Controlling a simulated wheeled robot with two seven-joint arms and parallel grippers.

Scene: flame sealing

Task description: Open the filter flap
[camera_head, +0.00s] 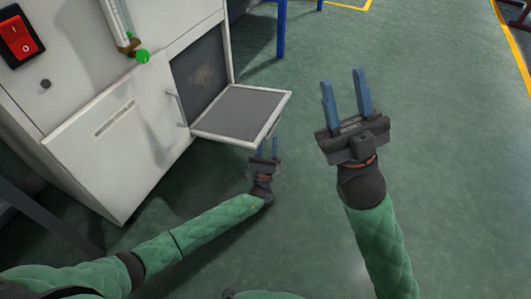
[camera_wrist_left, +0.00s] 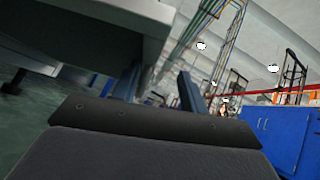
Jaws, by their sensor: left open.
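The filter flap (camera_head: 240,113) is a white-framed panel with a grey mesh face, on the side of a white cabinet (camera_head: 120,150). It stands swung down and outward, roughly level, with the dark filter opening (camera_head: 203,75) exposed behind it. A small handle (camera_head: 174,106) shows near the opening's left edge. My left gripper (camera_head: 266,148) is open below the flap's front right corner, its fingers partly hidden by or close to the frame; contact cannot be told. In the left wrist view its finger (camera_wrist_left: 190,95) shows, with nothing seen between the fingers. My right gripper (camera_head: 346,92) is open and empty, right of the flap.
A red rocker switch (camera_head: 18,38) and a gauge tube with a green knob (camera_head: 142,56) are on the cabinet. A blue post (camera_head: 281,28) stands behind. The green floor (camera_head: 440,120) at right is clear. Blue cabinets (camera_wrist_left: 275,135) show in the left wrist view.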

